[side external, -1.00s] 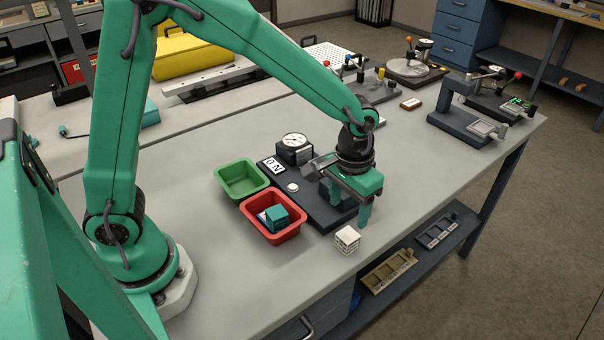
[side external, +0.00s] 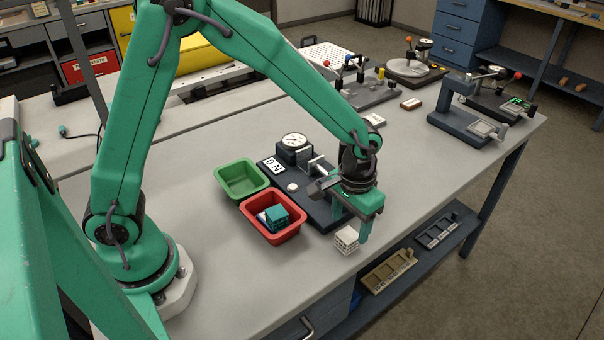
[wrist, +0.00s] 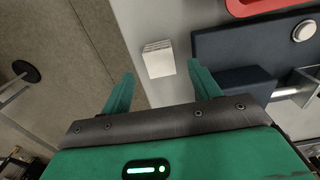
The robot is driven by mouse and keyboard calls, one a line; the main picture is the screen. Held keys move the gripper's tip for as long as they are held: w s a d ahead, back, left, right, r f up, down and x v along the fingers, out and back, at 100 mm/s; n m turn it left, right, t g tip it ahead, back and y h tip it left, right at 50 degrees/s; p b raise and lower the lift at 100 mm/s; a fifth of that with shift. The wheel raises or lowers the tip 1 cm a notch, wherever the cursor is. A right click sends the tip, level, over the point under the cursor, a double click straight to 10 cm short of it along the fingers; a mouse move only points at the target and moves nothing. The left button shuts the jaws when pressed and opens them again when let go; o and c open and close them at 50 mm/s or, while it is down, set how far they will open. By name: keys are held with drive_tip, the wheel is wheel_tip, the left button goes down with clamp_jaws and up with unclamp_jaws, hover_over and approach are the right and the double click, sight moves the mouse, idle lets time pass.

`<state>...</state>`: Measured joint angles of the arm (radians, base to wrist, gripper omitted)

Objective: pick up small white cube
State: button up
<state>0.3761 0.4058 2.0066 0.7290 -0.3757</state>
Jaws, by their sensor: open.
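The small white cube (side external: 346,239), a lattice block, stands on the grey bench near its front edge, right of the red bin. It also shows in the wrist view (wrist: 158,58), ahead of and between the two fingertips. My gripper (side external: 350,229) is open and empty, with its green fingers low over the cube; in the side view one finger comes down just right of the cube. In the wrist view the fingers (wrist: 162,72) stand wide apart, with the cube between their lines and apart from both.
A red bin (side external: 245,225) holds teal and white blocks; an empty green bin (side external: 219,180) stands behind it. A dark test fixture (side external: 317,210) with a dial gauge (side external: 294,143) lies close beside my gripper. The bench edge is close to the cube; bare bench lies to the right.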

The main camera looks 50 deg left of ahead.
sight(348, 235)
drive_tip(key=shift+f, duration=2.5)
drive_tip(key=shift+c, duration=0.2)
drive_tip(key=c, duration=1)
